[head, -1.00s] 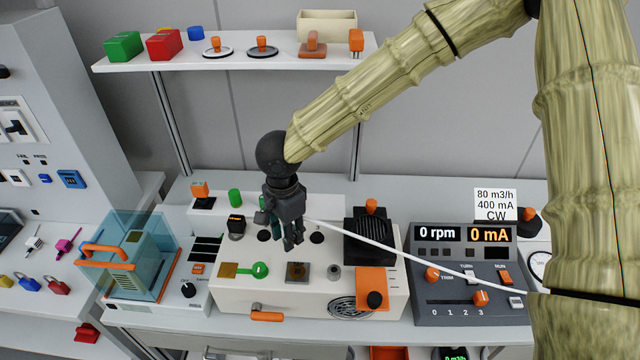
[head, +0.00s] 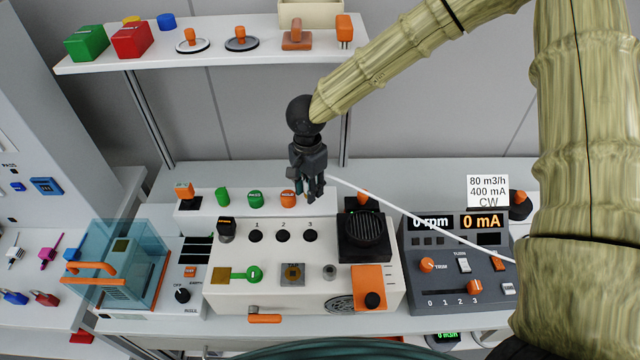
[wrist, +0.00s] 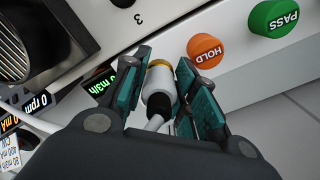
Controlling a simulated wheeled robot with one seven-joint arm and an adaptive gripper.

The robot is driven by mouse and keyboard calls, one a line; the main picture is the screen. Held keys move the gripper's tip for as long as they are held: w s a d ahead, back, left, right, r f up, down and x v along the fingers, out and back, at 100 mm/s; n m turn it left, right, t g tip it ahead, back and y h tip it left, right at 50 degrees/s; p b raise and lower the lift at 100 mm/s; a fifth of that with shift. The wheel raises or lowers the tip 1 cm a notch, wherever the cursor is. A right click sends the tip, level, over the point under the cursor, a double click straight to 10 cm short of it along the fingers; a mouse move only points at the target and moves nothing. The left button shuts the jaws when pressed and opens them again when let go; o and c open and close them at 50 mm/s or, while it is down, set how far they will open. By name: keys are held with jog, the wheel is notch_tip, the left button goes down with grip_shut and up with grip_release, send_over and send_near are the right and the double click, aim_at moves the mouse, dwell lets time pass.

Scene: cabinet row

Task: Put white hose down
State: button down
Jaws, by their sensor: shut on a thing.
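The white hose (head: 420,224) runs from my gripper down to the right, across the front of the grey control box. In the wrist view its end is a white plug (wrist: 158,88) with a yellowish rim and a dark collar, held between the teal finger pads. My gripper (head: 313,190) is shut on this hose end. It is above the back of the white bench unit, close to the orange HOLD button in the picture. In the wrist view the gripper (wrist: 165,85) has the plug tip pointing toward the white panel. Whether the tip touches anything cannot be told.
The white unit (head: 235,300) has holes marked 1, 2 and 3, which look empty. A black speaker-like block (head: 364,237) stands right of them. The grey control box (head: 455,270) is further right, a clear blue box (head: 120,262) at left. A shelf (head: 200,57) hangs behind.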

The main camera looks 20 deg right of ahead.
aim_at(321, 200)
jog(key=shift+w+d+r+p, duration=0.1)
jog(key=shift+d+r+p, duration=0.05)
jog(key=shift+d, duration=0.4)
jog(key=shift+w+d+r+p, duration=0.1)
jog(key=shift+d+p, duration=0.05)
jog(key=shift+d, duration=0.35)
jog(key=shift+w+d+f, duration=0.2)
jog(key=shift+w+d, duration=0.15)
jog(key=shift+w+d+f+p, duration=0.1)
jog(key=shift+d+f+p, duration=0.15)
jog(key=shift+f+p, duration=0.4)
jog(key=shift+d+f+p, duration=0.2)
jog(key=shift+f+p, duration=0.2)
jog(key=shift+f, duration=0.45)
jog(key=shift+w+a+f, duration=0.1)
jog(key=shift+w+f, duration=0.05)
jog(key=shift+f, duration=0.2)
jog(key=shift+f, duration=0.1)
jog(key=shift+f, duration=0.3)
jog(key=shift+f, duration=0.15)
